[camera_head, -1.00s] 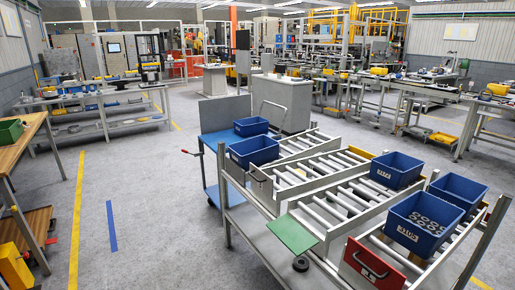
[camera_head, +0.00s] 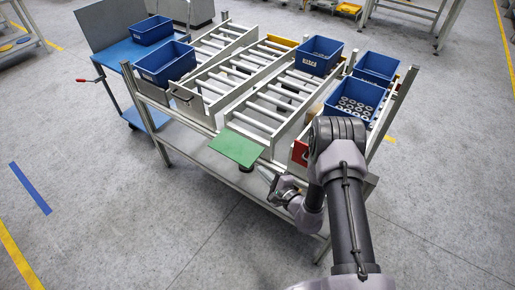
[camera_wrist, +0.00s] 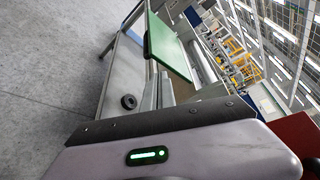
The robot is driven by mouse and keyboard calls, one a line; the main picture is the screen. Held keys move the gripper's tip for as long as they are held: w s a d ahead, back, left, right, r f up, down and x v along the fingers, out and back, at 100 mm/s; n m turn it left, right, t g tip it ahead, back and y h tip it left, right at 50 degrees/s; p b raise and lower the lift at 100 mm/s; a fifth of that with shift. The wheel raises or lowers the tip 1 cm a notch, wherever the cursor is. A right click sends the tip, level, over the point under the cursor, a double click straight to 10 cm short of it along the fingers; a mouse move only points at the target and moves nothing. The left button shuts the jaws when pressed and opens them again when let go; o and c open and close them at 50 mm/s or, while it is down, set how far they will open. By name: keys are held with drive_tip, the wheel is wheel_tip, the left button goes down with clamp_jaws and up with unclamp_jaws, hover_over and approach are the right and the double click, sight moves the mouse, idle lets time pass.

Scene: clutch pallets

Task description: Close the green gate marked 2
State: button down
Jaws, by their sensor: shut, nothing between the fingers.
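The green gate (camera_head: 235,148) is a flat plate at the near end of the middle roller lane. It lies folded down and outward, so the lane end is open. Its number does not show. It also shows in the wrist view (camera_wrist: 167,48), tilted, above and ahead of my gripper. My gripper (camera_head: 272,182) is low in front of the rack, to the right of the gate and apart from it. Its fingers look closed and empty, though they are small and partly hidden in the head view. The wrist view shows mostly its housing.
A red gate (camera_head: 299,153) stands at the right lane, partly behind my arm. A grey gate (camera_head: 186,98) with a handle stands upright at the left lane. Blue bins (camera_head: 319,56) sit on the lanes. A black round piece (camera_wrist: 128,101) lies on the lower shelf. Floor at left is clear.

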sight(237, 150)
drive_tip(key=w+a+f+h+b, duration=0.1)
drive_tip(key=w+a+f+b, duration=0.1)
drive_tip(key=w+f+b, duration=0.5)
drive_tip(key=shift+m, duration=0.4)
drive_tip(key=shift+s+a+r+p, duration=0.25)
drive_tip(key=shift+a+r+p, duration=0.45)
drive_tip(key=shift+r+p, duration=0.1)
drive_tip(key=shift+s+a+r+p, duration=0.25)
drive_tip(key=shift+a+r+p, duration=0.4)
drive_tip(key=shift+r+p, duration=0.1)
